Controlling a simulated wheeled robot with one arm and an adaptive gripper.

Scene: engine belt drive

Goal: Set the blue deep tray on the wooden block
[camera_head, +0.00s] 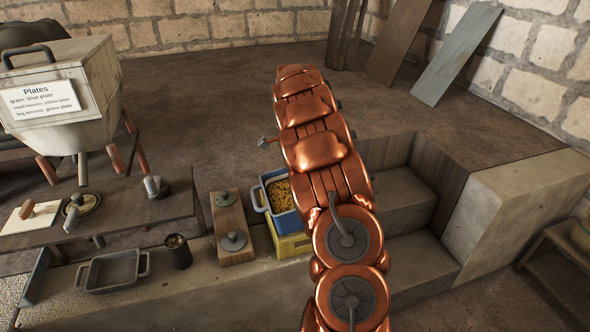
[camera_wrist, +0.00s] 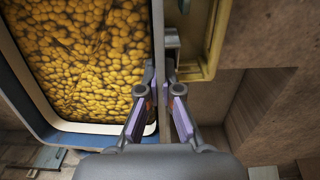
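The blue deep tray (camera_head: 282,196), full of yellow grain, shows left of my copper arm in the head view. In the wrist view its grain and pale-blue rim (camera_wrist: 84,138) fill the left side. My gripper (camera_wrist: 161,78) has one finger on each side of the tray's right wall, and the fingertips appear to pinch it. The head view hides my gripper behind the arm. I cannot tell whether the tray is lifted or resting.
A yellow box (camera_head: 292,245) stands in front of the tray; it also shows in the wrist view (camera_wrist: 210,62). A dark cup (camera_head: 178,252) and a grey tray (camera_head: 112,270) stand to the left. A hopper labelled Plates (camera_head: 95,110) is at far left. Stone steps lie right of my arm.

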